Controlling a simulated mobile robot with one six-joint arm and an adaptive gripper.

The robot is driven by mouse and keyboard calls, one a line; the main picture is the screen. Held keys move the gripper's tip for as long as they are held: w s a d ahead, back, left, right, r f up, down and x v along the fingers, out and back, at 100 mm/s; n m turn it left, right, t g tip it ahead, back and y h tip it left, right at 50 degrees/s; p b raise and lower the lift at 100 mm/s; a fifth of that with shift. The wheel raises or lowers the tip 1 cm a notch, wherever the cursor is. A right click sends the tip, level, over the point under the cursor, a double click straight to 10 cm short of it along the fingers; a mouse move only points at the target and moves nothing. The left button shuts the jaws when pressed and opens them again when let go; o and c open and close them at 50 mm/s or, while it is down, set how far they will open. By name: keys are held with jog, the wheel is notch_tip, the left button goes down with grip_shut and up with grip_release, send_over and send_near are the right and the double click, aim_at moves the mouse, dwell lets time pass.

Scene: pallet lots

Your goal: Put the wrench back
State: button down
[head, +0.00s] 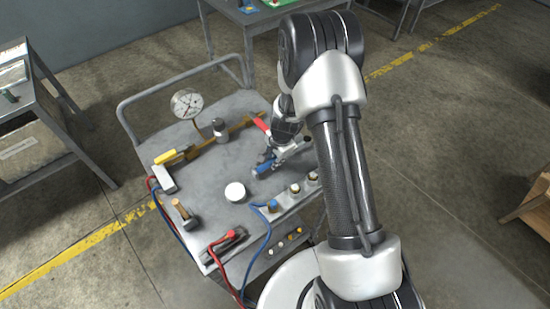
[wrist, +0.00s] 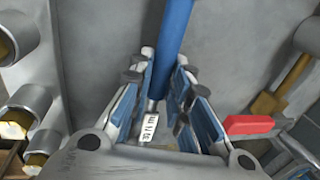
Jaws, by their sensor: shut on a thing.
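The blue-handled tool, which looks like the wrench (wrist: 174,35), runs between my fingers in the wrist view. A short metal shaft and a white tag with printed marks (wrist: 149,131) show at its near end. My gripper (wrist: 164,68) is shut on it. In the head view my gripper (head: 279,152) is low over the right side of the grey cart top (head: 207,165), and the blue handle (head: 263,168) points left from it. I cannot tell whether the tool touches the cart. Its far end is cut off in the wrist view.
A row of socket-like posts (head: 296,189) lines the cart's right edge. A white round piece (head: 235,192), a dark jar (head: 219,129), a gauge (head: 187,104), a hammer (head: 184,214) and a red-handled tool (head: 261,124) stand or lie around. The cart top's middle is fairly clear.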

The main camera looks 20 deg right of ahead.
jog(key=shift+f+b, duration=0.55)
jog(key=c, duration=1.4)
grip_release()
jog(key=r, duration=0.4)
jog(key=s+r, duration=0.1)
jog(key=r, duration=0.3)
jog(key=s+r, duration=0.1)
jog(key=r, duration=0.2)
jog(key=shift+s+d+r, duration=0.15)
jog(key=shift+d+r, duration=0.25)
jog(key=s+a+r+n, duration=0.1)
jog(key=s+r+n, duration=0.15)
jog(key=r, duration=0.35)
jog(key=s+a+r+n+t, duration=0.1)
jog(key=s+r+n, duration=0.15)
jog(key=r, duration=0.35)
jog(key=s+a+r+n, duration=0.1)
jog(key=s+r, duration=0.3)
jog(key=r, duration=0.2)
jog(key=s+r+n, duration=0.2)
jog(key=s, duration=0.3)
jog(key=s+r+n+t, duration=0.1)
jog(key=s+r+n, duration=0.1)
jog(key=s, duration=0.4)
jog(key=s+r+n, duration=0.3)
jog(key=s+n, duration=0.1)
jog(key=s, duration=0.2)
jog(key=shift+s+a+r+t+h, duration=0.1)
jog(key=shift+s+a+t+h, duration=0.1)
jog(key=shift+t+h, duration=0.1)
